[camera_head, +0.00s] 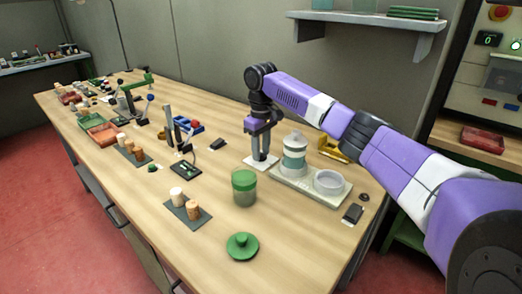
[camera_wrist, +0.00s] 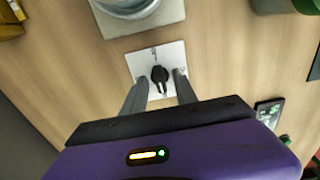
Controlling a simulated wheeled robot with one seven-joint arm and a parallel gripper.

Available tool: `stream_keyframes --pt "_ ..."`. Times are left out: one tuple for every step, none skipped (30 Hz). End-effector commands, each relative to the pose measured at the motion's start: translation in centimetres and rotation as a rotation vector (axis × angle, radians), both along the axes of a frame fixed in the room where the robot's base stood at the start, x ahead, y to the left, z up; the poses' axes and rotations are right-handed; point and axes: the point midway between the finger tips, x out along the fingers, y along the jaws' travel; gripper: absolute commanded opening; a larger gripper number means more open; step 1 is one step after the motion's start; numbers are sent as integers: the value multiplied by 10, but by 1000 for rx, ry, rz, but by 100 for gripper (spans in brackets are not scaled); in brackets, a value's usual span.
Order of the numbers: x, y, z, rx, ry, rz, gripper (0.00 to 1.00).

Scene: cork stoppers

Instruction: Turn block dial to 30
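The dial (camera_wrist: 159,74) is a small black knob with a pointer, on a white square plate (camera_wrist: 143,62) on the wooden table. In the wrist view the plate has small dark marks, too small to read. My gripper (camera_wrist: 161,83) is open, with one grey finger on each side of the knob. A gap shows between each finger and the knob. I cannot tell how high the fingertips are.
A tray (camera_head: 285,180) with a banded jar (camera_head: 294,155) and a white bowl (camera_head: 328,182) stands just right of the plate. A black device (camera_head: 185,170) is to the left.

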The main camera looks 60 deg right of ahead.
Motion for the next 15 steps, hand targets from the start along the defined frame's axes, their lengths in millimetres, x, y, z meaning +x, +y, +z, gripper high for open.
stream_keyframes --pt "0 0 0 0 0 0 35" --pt "0 0 0 0 0 0 35" --pt "0 0 0 0 0 0 35" --pt "0 0 0 0 0 0 29" --pt "0 0 0 0 0 0 23" --pt "0 0 0 0 0 0 15" --pt "0 0 0 0 0 0 9" --pt "0 0 0 0 0 0 3" --pt "0 0 0 0 0 0 0" --pt "0 0 0 0 0 0 0" --pt "0 0 0 0 0 0 0" --pt "0 0 0 0 0 0 0" --pt "0 0 0 0 0 0 0" --pt "0 0 0 0 0 0 0" --pt "0 0 0 0 0 -1 0"
